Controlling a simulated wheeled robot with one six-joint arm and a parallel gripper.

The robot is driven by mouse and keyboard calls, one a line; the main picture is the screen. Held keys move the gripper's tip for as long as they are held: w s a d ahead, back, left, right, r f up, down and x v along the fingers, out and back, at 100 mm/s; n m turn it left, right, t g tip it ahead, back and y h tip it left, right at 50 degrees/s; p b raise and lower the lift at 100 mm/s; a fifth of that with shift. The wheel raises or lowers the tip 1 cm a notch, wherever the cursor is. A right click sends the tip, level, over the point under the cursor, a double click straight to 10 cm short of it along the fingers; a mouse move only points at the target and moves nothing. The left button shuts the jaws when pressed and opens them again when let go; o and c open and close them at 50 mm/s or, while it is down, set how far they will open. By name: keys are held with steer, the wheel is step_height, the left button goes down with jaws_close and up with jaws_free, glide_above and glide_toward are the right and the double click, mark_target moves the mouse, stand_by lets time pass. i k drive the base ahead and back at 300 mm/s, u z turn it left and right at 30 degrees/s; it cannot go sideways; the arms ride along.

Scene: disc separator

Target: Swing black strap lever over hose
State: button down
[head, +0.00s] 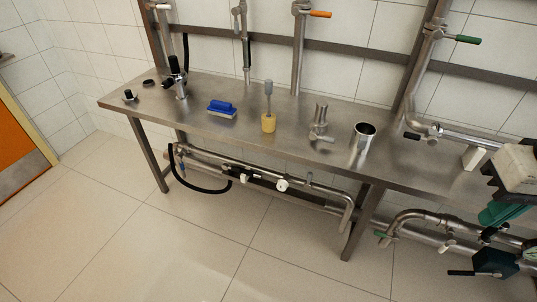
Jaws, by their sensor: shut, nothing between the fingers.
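A black hose (190,187) hangs in a loop below the left part of the steel table, joined to the pipework there. Another short black hose (187,50) hangs at the wall behind the table. A metal fitting with an upright black handle (175,66) stands at the table's left; I cannot tell whether it is the strap lever. A black lever (461,273) sticks out at the lower right beside a dark green box. No strap around a hose can be made out at this size. My gripper is not in view.
The steel table (205,138) carries a blue brush (222,108), a yellow-based tool (268,122), a metal fitting (320,125) and a steel cup (363,139). Pipes (325,188) run below it. A white and teal unit (517,170) blocks the right edge. The front floor is clear.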

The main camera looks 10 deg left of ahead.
mark_target(225, 166)
steer(key=z, duration=0.1)
steer(key=i, duration=0.9)
steer(key=u, duration=0.4)
